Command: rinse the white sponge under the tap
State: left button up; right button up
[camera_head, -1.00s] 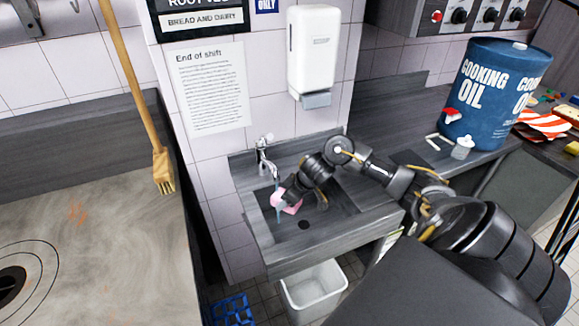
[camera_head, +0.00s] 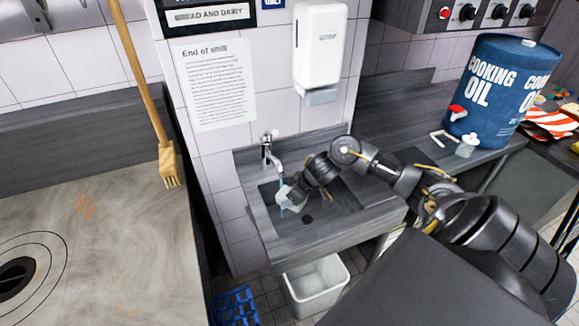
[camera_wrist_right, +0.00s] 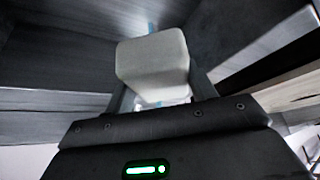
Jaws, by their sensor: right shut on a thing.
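The white sponge (camera_head: 290,201) is in the sink basin area under the tap (camera_head: 268,152). A thin bluish stream of water (camera_head: 281,185) falls from the spout onto or right beside the sponge. My right gripper (camera_head: 293,194) is shut on the sponge and holds it above the basin floor. In the right wrist view the sponge (camera_wrist_right: 153,65) is a pale, rounded block between the two fingers (camera_wrist_right: 160,95). Its underside is partly hidden by the gripper. My left gripper is not in view.
The sink (camera_head: 262,222) is a dark basin with a drain. A soap dispenser (camera_head: 319,45) hangs above it and a white bin (camera_head: 316,284) stands below. A blue cooking oil drum (camera_head: 490,90) stands on the right counter.

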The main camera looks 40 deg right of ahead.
aim_at(299, 210)
jog(key=shift+s+a+r+p, duration=0.1)
jog(key=shift+s+a+p, duration=0.2)
jog(key=shift+s, duration=0.3)
jog(key=shift+s+a+r+p, duration=0.1)
jog(key=shift+s+a+p, duration=0.1)
jog(key=shift+s+p, duration=0.3)
jog(key=shift+s+a+p, duration=0.25)
jog(key=shift+s, duration=0.4)
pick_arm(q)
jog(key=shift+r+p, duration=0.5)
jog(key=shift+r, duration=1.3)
pick_arm(e)
jog(key=shift+s+a+f, duration=0.1)
jog(key=shift+s+a, duration=0.15)
jog(key=shift+s, duration=0.35)
jog(key=shift+s+a, duration=0.25)
jog(key=shift+s, duration=0.3)
pick_arm(q)
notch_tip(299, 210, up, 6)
jog(key=p, duration=0.6)
pick_arm(e)
jog(key=s+a+r, duration=0.1)
jog(key=s+r, duration=0.3)
jog(key=shift+s+a, duration=0.3)
jog(key=shift+a, duration=0.1)
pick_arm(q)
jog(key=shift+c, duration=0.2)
